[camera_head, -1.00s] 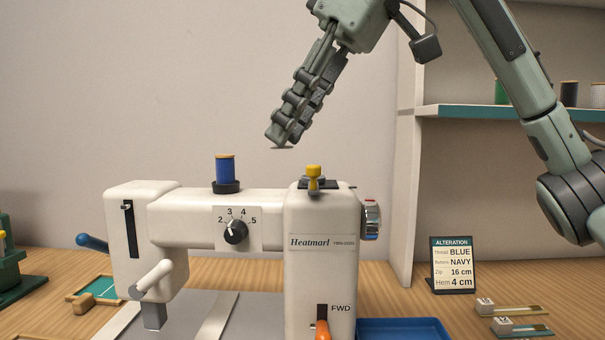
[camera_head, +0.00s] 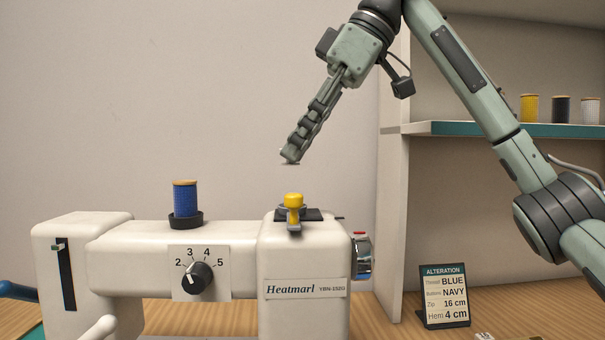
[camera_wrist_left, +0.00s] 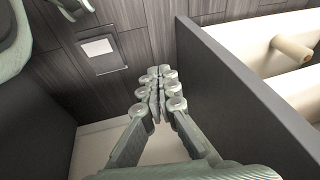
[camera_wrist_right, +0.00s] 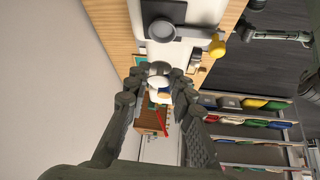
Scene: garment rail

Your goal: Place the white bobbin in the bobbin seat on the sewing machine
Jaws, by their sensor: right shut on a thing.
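My right gripper (camera_head: 290,157) is above the sewing machine (camera_head: 306,255), its fingers pointing down and left. In the right wrist view a small white thing, apparently the white bobbin (camera_wrist_right: 158,82), sits between its fingertips, partly hidden by them. In the head view only a thin edge shows below the tips. On the machine's top right are a dark plate (camera_head: 318,215) and a yellow knob (camera_head: 293,201), below and apart from the gripper. Which part is the bobbin seat I cannot tell. My left gripper (camera_wrist_left: 155,88) shows only in the left wrist view, fingers together and empty.
A blue thread spool (camera_head: 185,198) stands on the machine's arm, left of the knob. A handwheel (camera_head: 362,257) is on its right side. An alteration sign (camera_head: 444,296) stands on the table. A shelf (camera_head: 470,129) with spools is behind. The air above the machine is free.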

